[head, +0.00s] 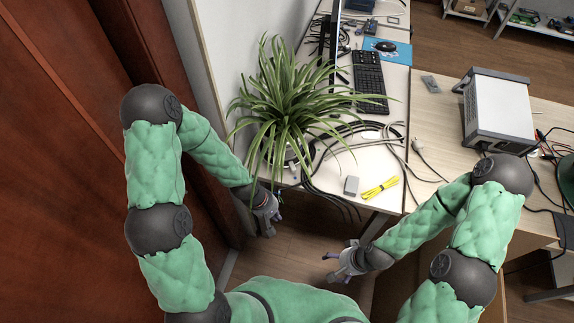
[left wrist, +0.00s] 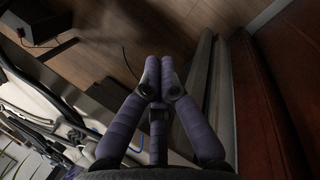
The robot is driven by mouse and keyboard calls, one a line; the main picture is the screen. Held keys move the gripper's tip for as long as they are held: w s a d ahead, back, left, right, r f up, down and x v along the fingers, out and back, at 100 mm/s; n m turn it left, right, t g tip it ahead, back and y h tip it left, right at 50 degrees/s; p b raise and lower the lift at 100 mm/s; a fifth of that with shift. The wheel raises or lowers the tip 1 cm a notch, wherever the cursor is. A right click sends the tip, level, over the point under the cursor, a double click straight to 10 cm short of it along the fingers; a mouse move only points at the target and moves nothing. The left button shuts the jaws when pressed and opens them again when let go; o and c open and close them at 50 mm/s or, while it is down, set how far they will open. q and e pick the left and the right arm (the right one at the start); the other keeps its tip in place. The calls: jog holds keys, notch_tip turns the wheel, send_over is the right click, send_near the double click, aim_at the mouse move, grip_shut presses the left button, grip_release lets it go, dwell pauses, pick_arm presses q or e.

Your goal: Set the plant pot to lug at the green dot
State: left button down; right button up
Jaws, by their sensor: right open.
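The potted plant (head: 285,95), with long arching green leaves, stands at the left of the white desk by the wall. Its pot is almost wholly hidden under the leaves. No green dot is seen in either view. My left gripper (head: 272,216) is just off the desk's near left corner, below the plant and apart from it. In the left wrist view its purple-padded fingers (left wrist: 159,68) meet at the tips with nothing between them. My right gripper (head: 340,262) is open and empty over the floor in front of the desk.
Black cables (head: 330,150) lie beside the plant. A keyboard (head: 370,82) lies behind. A white instrument (head: 498,110) stands on the wooden table at right. A brown wall panel (head: 60,150) is at left.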

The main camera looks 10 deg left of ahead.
pick_arm(q)
jog(key=w+a+r+n+t, duration=0.1)
jog(key=w+a+r+n, duration=0.35)
jog(key=r+n, duration=0.25)
jog(key=w+a+r+n, duration=0.3)
jog(key=w+r+n, duration=0.3)
jog(key=r, duration=0.2)
jog(key=b+x, duration=0.4)
jog(key=x, duration=0.6)
jog(key=shift+s, duration=0.2)
jog(key=w+d, duration=0.1)
jog(key=d+b, duration=0.1)
jog(key=shift+w+d+f, duration=0.1)
jog(key=shift+w+d, duration=0.25)
jog(key=shift+w+d+b, duration=0.3)
jog(key=shift+d+b, duration=0.1)
jog(key=shift+d, duration=0.05)
pick_arm(e)
jog(key=f, duration=0.5)
jog(key=shift+w+a+f, duration=0.1)
jog(key=shift+w+f, duration=0.2)
jog(key=shift+f, duration=0.05)
jog(key=shift+r, duration=0.1)
